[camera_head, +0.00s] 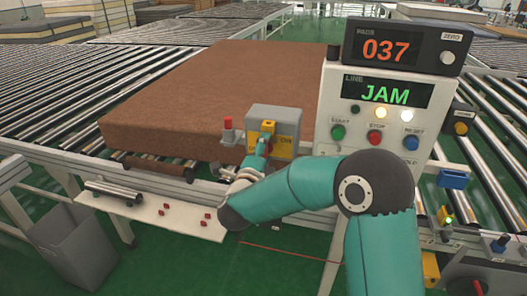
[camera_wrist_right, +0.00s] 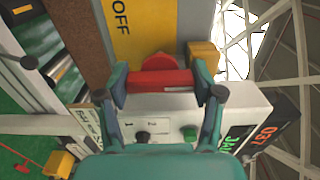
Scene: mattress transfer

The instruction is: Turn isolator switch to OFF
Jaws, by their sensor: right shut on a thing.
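The isolator switch is a grey box (camera_head: 287,118) with a yellow plate, standing at the front edge of the conveyor. "ON" shows at the plate's right in the head view. In the right wrist view the yellow plate (camera_wrist_right: 145,28) reads "OFF", and a red handle (camera_wrist_right: 160,80) lies crosswise in the picture. My right gripper (camera_wrist_right: 161,90) has its two fingers at the ends of this handle and is shut on it. In the head view my right gripper (camera_head: 257,157) covers the handle, so its exact angle is hidden there. My left gripper is not in view.
A brown mattress (camera_head: 200,90) lies on the rollers behind the switch. The control panel (camera_head: 335,100) stands to the right, with displays reading "037" and "JAM" and several buttons.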

